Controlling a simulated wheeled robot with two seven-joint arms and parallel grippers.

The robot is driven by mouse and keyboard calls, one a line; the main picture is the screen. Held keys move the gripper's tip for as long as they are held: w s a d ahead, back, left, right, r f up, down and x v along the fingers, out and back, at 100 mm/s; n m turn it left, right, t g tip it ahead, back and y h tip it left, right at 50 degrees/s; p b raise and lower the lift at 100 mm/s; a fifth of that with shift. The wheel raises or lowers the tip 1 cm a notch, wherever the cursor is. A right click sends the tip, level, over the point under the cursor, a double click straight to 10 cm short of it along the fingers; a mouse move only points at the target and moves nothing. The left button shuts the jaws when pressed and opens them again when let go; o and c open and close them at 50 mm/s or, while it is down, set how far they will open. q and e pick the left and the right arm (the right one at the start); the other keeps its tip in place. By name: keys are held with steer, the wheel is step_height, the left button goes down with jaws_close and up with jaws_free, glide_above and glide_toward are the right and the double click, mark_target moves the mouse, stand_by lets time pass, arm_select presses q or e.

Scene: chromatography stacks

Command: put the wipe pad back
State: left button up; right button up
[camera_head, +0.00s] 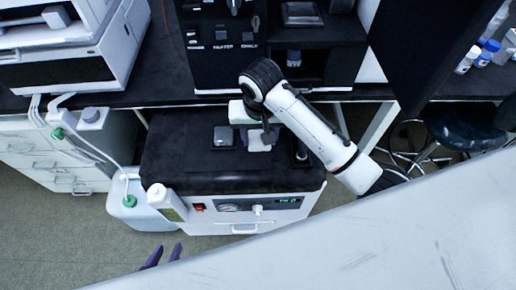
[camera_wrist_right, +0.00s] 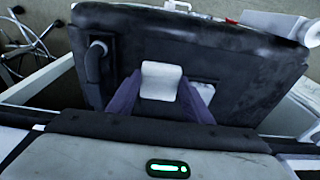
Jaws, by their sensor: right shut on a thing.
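The wipe pad (camera_wrist_right: 161,80) is a small white block between the purple fingers of my right gripper (camera_wrist_right: 160,98), which is shut on it. In the head view the white pad (camera_head: 259,141) shows under my right gripper (camera_head: 262,136), over the black top of the bench unit (camera_head: 180,165). I cannot tell whether it touches the top. A grey square tray (camera_head: 224,136) lies to its left; in the right wrist view it is partly hidden behind a finger (camera_wrist_right: 205,91). My left gripper (camera_head: 164,256) shows only two purple fingertips, apart and empty, at the bottom edge.
A short dark post (camera_head: 301,152) stands on the black top, right of the pad. A white bottle (camera_head: 167,202) stands at the unit's front left, by a white jug (camera_head: 135,205) with tubing. A dark instrument stack (camera_head: 220,45) rises behind. The top's left part is clear.

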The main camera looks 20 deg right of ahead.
mark_target(259, 156)
steer(key=shift+f, duration=3.4)
steer(key=shift+f, duration=0.2)
steer(key=o, duration=0.9)
steer(key=shift+o, duration=0.2)
steer(key=r, duration=0.4)
steer(key=s+r, duration=0.1)
steer(key=r, duration=0.7)
steer(key=shift+s+a+r, duration=0.15)
steer(key=shift+s+a, duration=0.15)
